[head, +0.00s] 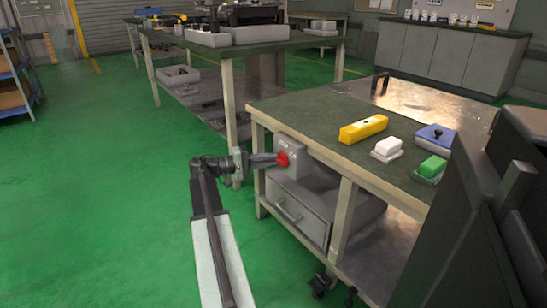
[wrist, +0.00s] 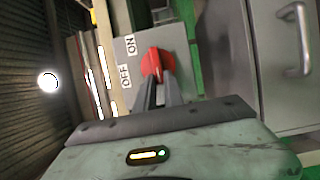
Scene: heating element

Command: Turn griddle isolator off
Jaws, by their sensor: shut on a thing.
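The griddle isolator is a grey box (head: 291,145) on the front of the workbench, above a drawer. Its red knob (head: 282,158) faces my arm. In the wrist view the grey box face (wrist: 126,60) carries ON and OFF labels on the left, and the picture is turned sideways. My gripper (head: 272,160) reaches the box from the left. In the wrist view its two dark fingers are shut on the red knob (wrist: 157,62). The fingers hide part of the knob, and I cannot tell which label it points to.
On the green benchtop (head: 310,112) lie a yellow bar (head: 363,129), a white block (head: 388,147), a green block (head: 431,168) and a blue box (head: 435,137). A grey drawer (head: 298,210) with a handle is below the isolator. Green floor to the left is clear.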

